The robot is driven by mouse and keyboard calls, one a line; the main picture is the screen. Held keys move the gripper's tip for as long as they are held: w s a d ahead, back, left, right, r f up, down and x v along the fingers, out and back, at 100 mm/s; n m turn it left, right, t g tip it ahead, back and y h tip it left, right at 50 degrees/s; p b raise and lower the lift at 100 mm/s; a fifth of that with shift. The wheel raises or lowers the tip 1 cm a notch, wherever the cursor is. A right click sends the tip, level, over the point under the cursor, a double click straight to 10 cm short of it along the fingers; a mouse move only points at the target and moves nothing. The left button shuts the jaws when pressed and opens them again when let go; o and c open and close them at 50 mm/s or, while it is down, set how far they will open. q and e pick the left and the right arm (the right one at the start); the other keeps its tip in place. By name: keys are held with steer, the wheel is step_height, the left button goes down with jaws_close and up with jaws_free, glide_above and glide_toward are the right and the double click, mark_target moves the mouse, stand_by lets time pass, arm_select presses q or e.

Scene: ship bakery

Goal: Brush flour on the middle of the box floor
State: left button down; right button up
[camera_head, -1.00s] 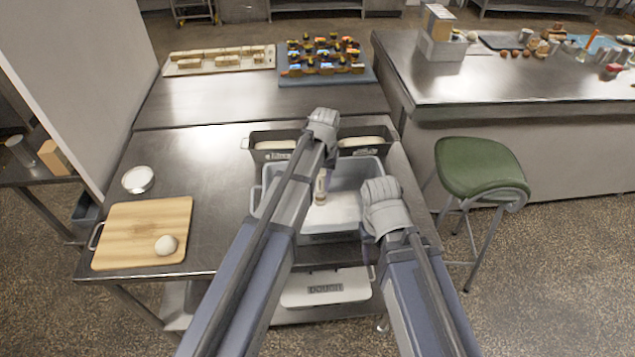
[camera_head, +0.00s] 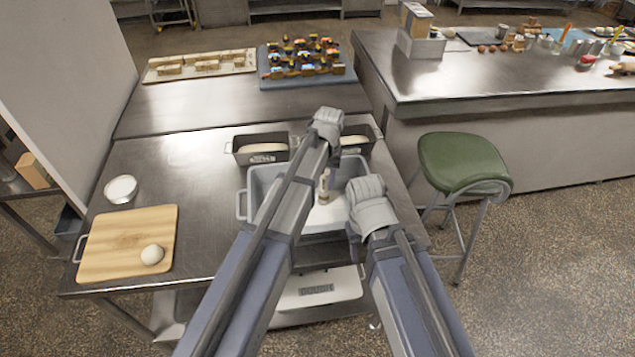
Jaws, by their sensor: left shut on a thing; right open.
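The grey box (camera_head: 257,180) stands on the steel table, with whitish flour (camera_head: 325,216) on its floor. My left arm reaches across the box, and my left gripper (camera_head: 329,168) is shut on a brush (camera_head: 324,188). The brush is roughly upright, low in the box, right of its middle. I cannot tell whether its bristles touch the floor. My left arm hides part of the box. My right gripper (camera_head: 358,240) is open at the box's right front corner. Its fingers are mostly hidden behind its wrist.
Dark loaf tins with dough (camera_head: 262,148) stand behind the box. A cutting board (camera_head: 110,240) with a dough ball (camera_head: 152,254) and a white bowl (camera_head: 121,189) lie left. A white dough bin (camera_head: 318,288) sits below. A green stool (camera_head: 462,162) stands right.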

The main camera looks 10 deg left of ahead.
arm_select(q)
steer(key=shift+w+d, duration=0.15)
steer(key=shift+d, duration=0.35)
steer(key=shift+w+d, duration=0.25)
steer(key=shift+d, duration=0.55)
steer(key=shift+w+d, duration=0.25)
steer(key=shift+d, duration=0.5)
steer(key=shift+s+a, duration=0.1)
steer(key=shift+a, duration=0.05)
steer(key=shift+s+a+r, duration=0.1)
steer(key=shift+s+a, duration=0.1)
steer(key=shift+a, duration=0.55)
steer(key=shift+s+a, duration=0.2)
steer(key=shift+a, duration=0.5)
steer(key=shift+a, duration=0.1)
